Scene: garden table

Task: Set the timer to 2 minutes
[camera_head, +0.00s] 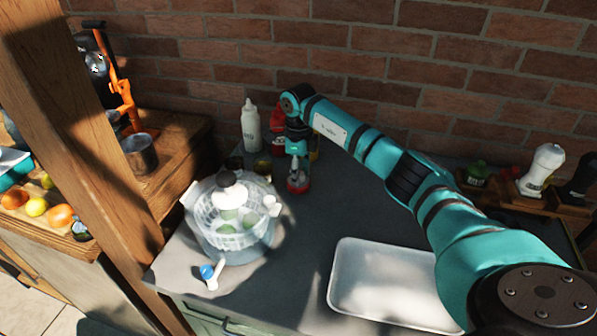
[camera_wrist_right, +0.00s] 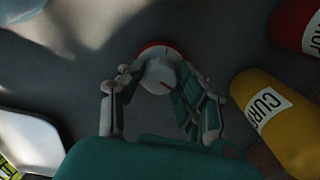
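The timer (camera_head: 298,185) is a small round thing with a red base and a white top, standing on the grey counter. It also shows in the right wrist view (camera_wrist_right: 160,74), where a short red mark is seen on its white dial. Any numbers on it are too small or hidden to read. My right gripper (camera_head: 297,166) points down over the timer. In the right wrist view its fingers (camera_wrist_right: 158,76) lie on both sides of the white dial and look closed against it. My left gripper is in neither view.
A salad spinner-like bowl (camera_head: 207,222) stands left of the timer, with a blue-and-white utensil (camera_head: 209,274) in front. Bottles, including a white one (camera_head: 250,127) and a yellow one (camera_wrist_right: 272,112), stand close behind. A white tray (camera_head: 375,285) lies front right. The counter between is clear.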

